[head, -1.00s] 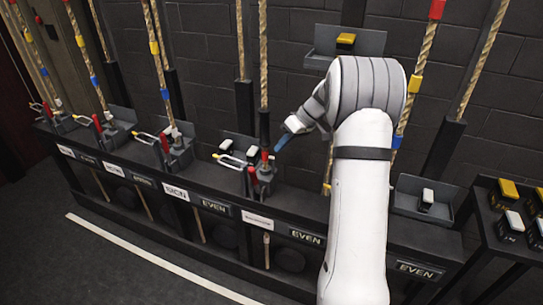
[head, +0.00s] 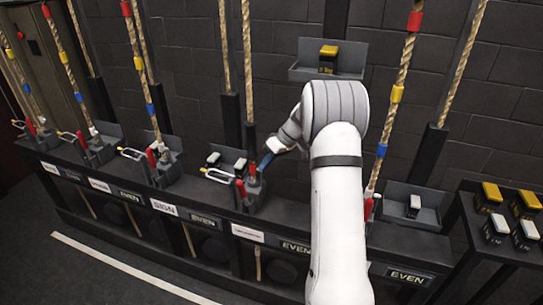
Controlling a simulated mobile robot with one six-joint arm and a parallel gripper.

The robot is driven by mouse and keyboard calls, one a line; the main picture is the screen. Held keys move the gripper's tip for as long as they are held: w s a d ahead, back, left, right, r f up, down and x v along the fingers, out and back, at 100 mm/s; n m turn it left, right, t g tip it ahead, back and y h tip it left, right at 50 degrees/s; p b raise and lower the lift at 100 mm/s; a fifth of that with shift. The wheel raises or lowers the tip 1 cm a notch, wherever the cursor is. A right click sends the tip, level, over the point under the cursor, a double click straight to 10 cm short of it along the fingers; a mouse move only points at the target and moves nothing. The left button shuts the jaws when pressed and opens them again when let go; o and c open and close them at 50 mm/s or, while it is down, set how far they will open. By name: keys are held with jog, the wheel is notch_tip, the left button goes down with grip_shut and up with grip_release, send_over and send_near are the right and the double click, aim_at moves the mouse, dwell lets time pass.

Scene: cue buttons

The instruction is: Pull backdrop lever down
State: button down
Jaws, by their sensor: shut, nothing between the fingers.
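A row of rope stations with red lever handles runs along a dark rail. The station nearest my gripper has a red handle (head: 240,188) and a grey lever block (head: 254,188) at the foot of its rope. The white label (head: 248,233) below it is too small to read, so I cannot tell which lever is the backdrop one. My gripper (head: 265,161) is shut and empty, its bluish fingers just right of and above that block. Whether they touch it is unclear. My arm hides part of the rail on the right.
More lever stations (head: 163,160) stand to the left, with yellow-and-white loops sticking out. A tray (head: 345,70) on the wall holds a yellow-topped block. Another tray (head: 432,215) and a side table (head: 490,248) with several yellow- and white-topped blocks stand at right.

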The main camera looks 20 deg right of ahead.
aim_at(244, 195)
jog(key=a+f+p, duration=0.1)
jog(key=a+f, duration=0.3)
jog(key=a, duration=0.1)
jog(key=shift+s+a+f, duration=0.15)
jog(key=shift+s+a, duration=0.2)
jog(key=shift+s, duration=0.1)
jog(key=shift+d+f+b, duration=0.1)
jog(key=shift+f+b, duration=0.05)
jog(key=shift+b, duration=0.25)
